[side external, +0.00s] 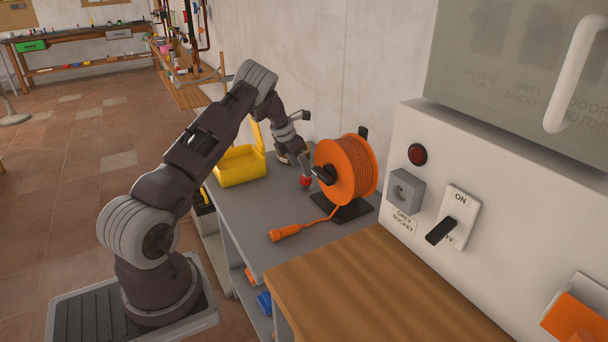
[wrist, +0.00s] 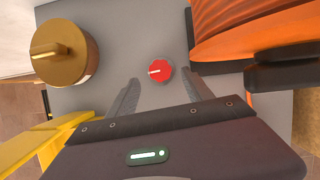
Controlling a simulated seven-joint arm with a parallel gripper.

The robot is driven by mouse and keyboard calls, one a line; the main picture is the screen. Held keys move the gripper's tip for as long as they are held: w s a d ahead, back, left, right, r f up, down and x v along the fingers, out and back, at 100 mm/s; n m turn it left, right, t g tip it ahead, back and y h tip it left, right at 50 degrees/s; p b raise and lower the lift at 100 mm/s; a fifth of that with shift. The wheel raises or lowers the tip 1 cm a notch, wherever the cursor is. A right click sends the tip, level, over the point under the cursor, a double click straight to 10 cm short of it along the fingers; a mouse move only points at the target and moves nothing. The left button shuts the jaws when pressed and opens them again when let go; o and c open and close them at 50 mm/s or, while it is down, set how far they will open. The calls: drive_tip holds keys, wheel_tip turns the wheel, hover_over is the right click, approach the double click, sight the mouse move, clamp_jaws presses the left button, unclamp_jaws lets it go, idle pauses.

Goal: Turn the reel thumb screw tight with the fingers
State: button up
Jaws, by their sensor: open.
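A small round red knob with a pale line on its face, which looks like the reel thumb screw (wrist: 159,71), shows in the wrist view beyond and between my fingertips. In the side external view the red knob (side external: 305,183) is just below my gripper (side external: 302,172), to the left of the reel. My gripper (wrist: 162,84) is open, with one finger on each side of the knob in the picture. I cannot tell whether either finger touches it. The orange cable reel (side external: 350,168) stands upright on a black base (side external: 347,212); its orange edge (wrist: 250,25) fills the wrist view's upper right.
An open yellow toolbox (side external: 240,168) stands left of the reel on the grey bench (side external: 235,217). A brass-coloured round object (wrist: 62,52) is left of the knob. An orange plug (side external: 285,232) lies in front. A wall panel holds a grey socket (side external: 405,190) and a switch (side external: 452,217).

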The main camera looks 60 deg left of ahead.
sight(304, 177)
drive_tip(key=x, duration=0.4)
drive_tip(key=shift+w+f, duration=0.1)
drive_tip(key=shift+f, duration=0.3)
clamp_jaws()
drive_tip(key=shift+m+h, duration=0.3)
drive_tip(key=shift+m, duration=0.5)
unclamp_jaws()
drive_tip(key=shift+r, duration=0.15)
drive_tip(key=v, duration=0.7)
